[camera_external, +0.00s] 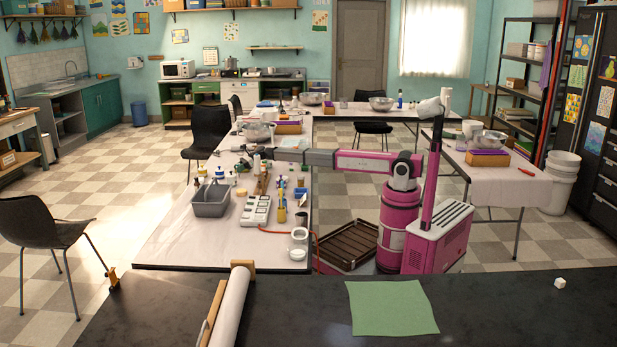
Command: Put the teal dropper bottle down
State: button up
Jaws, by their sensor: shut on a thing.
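My arm reaches left over the white-covered table (180,235). My gripper (259,155) is at its end, above the table's far middle part, and is small in this view. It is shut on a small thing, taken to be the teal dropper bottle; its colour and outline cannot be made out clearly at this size. I cannot tell how far its bottom is from the table top. Several small bottles and jars stand on the table below and near the gripper.
A grey bin (211,201) and a white sectioned tray (256,211) stand nearer the camera. A yellow bottle (282,214) and white cups (299,238) are on the right side. A metal bowl (257,132) stands behind. The table's near-left part is bare.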

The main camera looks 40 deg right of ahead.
jog(key=o, duration=1)
jog(key=shift+f, duration=0.1)
jog(key=v, duration=1.2)
